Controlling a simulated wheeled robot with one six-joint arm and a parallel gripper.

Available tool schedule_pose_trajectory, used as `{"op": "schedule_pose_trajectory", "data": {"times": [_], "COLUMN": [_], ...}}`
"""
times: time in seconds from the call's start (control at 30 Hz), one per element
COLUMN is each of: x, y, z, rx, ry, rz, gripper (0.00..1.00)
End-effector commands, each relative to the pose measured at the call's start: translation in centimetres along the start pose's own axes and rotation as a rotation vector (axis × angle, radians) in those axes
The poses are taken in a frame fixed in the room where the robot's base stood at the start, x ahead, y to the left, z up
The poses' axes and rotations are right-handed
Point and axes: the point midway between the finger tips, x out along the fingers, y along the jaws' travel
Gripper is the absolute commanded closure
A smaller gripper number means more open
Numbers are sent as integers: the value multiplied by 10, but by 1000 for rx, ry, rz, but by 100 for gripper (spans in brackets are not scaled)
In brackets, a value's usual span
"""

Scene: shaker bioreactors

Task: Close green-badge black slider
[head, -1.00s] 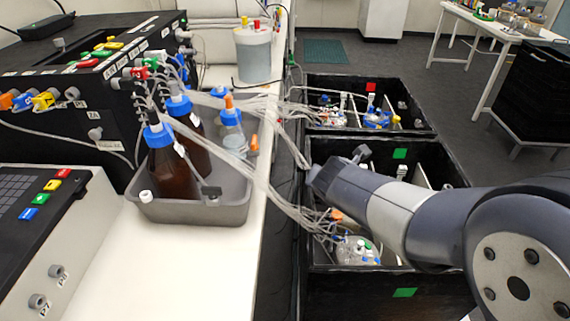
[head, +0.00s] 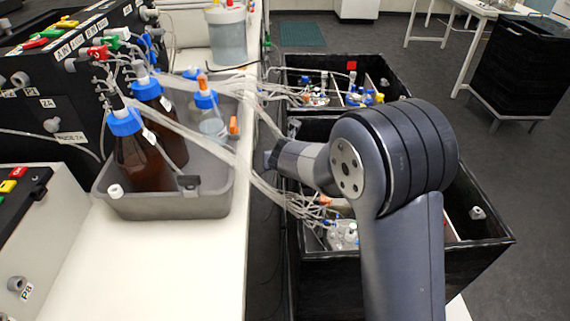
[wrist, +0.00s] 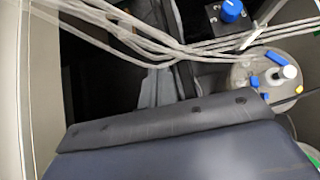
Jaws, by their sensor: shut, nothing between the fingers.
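The near black open-topped box (head: 480,245) on the right appears to be the black slider, standing beside the white bench. My arm crosses in front of it and hides much of its inside and front. No green badge shows on it in the head view now. My gripper (head: 277,159) is at the arm's far end, over the box's left edge beside the tubing. It looks small and dark, and its fingertips are not clear. A clear vessel with a blue-and-white top (wrist: 265,75) shows in the wrist view, above a dark grey block at the bottom.
White tubes (head: 265,180) run from the bench across to the boxes, close to my gripper. A grey tray (head: 215,205) with brown bottles stands on the bench. A second black box with a red badge (head: 351,66) lies behind. Open floor lies to the right.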

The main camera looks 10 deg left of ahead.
Motion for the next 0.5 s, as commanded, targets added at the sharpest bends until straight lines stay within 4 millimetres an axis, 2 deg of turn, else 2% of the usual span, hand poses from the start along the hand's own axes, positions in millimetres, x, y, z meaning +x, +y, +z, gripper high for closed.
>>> {"op": "schedule_pose_trajectory", "data": {"times": [0.03,0.2,0.5], "x": [2,14,18], "y": [0,0,0], "z": [8,19,22], "rx": [3,2,2], "ry": [-1,-1,0], "rz": [0,0,0], "gripper": [100,100,100]}}
